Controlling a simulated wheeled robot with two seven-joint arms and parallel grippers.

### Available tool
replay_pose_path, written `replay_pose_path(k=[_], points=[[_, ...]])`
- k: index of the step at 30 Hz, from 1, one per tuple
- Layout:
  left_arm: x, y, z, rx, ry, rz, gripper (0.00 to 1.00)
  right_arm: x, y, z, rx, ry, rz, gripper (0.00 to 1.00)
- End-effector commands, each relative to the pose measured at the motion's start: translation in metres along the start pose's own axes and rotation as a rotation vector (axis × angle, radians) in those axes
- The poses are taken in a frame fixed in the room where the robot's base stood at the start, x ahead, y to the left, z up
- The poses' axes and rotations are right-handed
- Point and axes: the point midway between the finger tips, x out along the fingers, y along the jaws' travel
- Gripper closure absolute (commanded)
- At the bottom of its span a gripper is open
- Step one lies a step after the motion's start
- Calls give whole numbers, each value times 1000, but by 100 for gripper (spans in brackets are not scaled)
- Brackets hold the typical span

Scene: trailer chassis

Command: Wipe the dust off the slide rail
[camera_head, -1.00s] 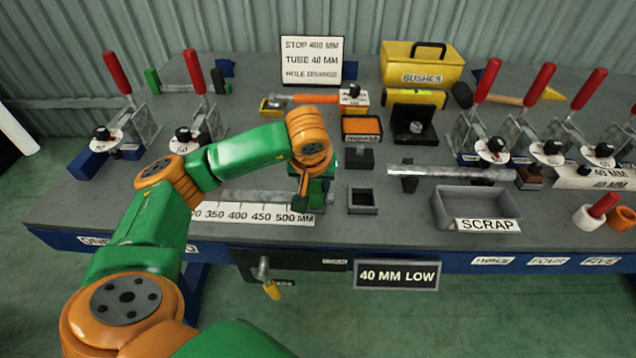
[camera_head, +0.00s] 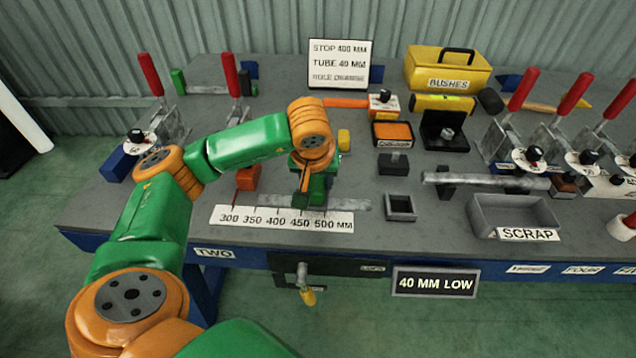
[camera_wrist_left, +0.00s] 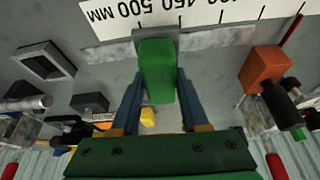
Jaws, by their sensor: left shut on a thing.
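The slide rail (camera_head: 345,203) is a flat grey metal strip lying along the back of the white millimetre scale (camera_head: 262,219). It also shows in the left wrist view (camera_wrist_left: 222,36). My left gripper (camera_head: 304,192) is above the rail near the 450 mark. It is shut on a green block (camera_wrist_left: 157,70), whose far end meets a grey pad on or just over the rail; exact contact cannot be told. The arm and gripper hide part of the rail in the head view. Dust cannot be made out clearly. My right gripper is not in view.
An orange stop block (camera_head: 247,178) stands at the rail's left end. A small square open holder (camera_head: 400,207) sits to the right, then the grey scrap tray (camera_head: 512,212). Red-handled clamps (camera_head: 240,90) and a yellow bushes box (camera_head: 447,70) stand farther back.

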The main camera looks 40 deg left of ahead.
Motion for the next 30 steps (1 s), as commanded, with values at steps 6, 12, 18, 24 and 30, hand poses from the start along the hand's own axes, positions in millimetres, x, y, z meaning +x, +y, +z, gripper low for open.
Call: replay_pose_path(k=[6,12,18,24,30], points=[[-22,-2,-7,-5,-2,-3,100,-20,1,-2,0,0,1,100],[-39,-3,-13,-10,-2,-5,100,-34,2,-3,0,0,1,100],[-54,-4,-18,-13,-1,-6,100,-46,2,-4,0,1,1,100],[-56,-4,-18,-14,-2,-7,100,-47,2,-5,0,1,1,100],[-55,-4,-18,-14,-2,-7,100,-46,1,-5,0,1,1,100]])
